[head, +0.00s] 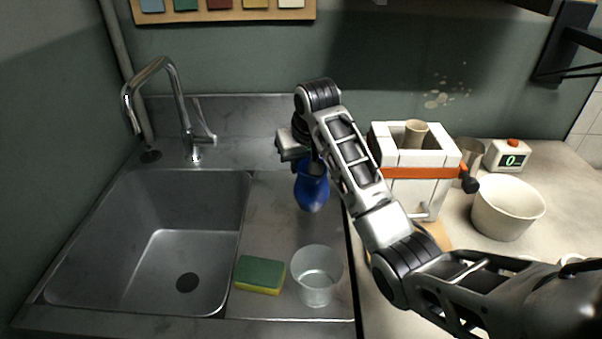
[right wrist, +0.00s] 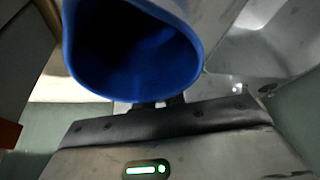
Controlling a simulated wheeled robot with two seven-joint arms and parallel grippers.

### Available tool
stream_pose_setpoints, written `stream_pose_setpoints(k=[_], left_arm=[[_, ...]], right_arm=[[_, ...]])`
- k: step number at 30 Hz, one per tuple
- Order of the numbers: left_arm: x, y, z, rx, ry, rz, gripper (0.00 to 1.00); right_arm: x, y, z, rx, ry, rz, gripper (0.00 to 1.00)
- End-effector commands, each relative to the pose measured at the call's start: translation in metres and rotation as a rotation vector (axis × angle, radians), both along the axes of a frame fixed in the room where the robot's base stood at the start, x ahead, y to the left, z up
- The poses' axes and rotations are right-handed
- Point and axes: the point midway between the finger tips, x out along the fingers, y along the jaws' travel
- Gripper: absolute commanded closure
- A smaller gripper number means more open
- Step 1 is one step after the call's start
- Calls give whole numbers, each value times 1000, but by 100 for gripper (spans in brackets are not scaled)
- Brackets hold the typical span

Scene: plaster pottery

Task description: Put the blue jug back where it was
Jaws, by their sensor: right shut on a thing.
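The blue jug (head: 312,188) is in the head view, over the steel drainboard to the right of the sink. My right gripper (head: 304,160) is shut on the jug near its top, which the gripper and arm partly hide. In the right wrist view the jug (right wrist: 135,55) shows its open, dark mouth close to the camera. I cannot tell whether the jug's base touches the drainboard (head: 268,215). My left gripper is not in view.
A sink (head: 75,240) with a tap (head: 180,100) lies left. A green-yellow sponge (head: 260,275) and a clear cup (head: 317,275) stand in front of the jug. Right are a white block mould (head: 405,185) with an orange strap, a bowl (head: 507,208) and a timer (head: 511,156).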

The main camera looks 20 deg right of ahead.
Motion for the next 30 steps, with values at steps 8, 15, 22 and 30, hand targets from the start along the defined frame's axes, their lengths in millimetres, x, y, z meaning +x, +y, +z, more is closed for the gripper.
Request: stream_pose_setpoints(k=[8, 15, 22, 30], left_arm=[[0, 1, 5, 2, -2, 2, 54], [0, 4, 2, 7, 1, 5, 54], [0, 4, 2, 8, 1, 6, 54], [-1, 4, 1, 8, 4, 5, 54]], right_arm=[[4, -4, -30, -1, -1, 0, 100], [5, -4, -35, -1, -4, 0, 100], [4, -3, -40, -1, -1, 0, 86], [4, -3, -39, -1, -1, 0, 67]])
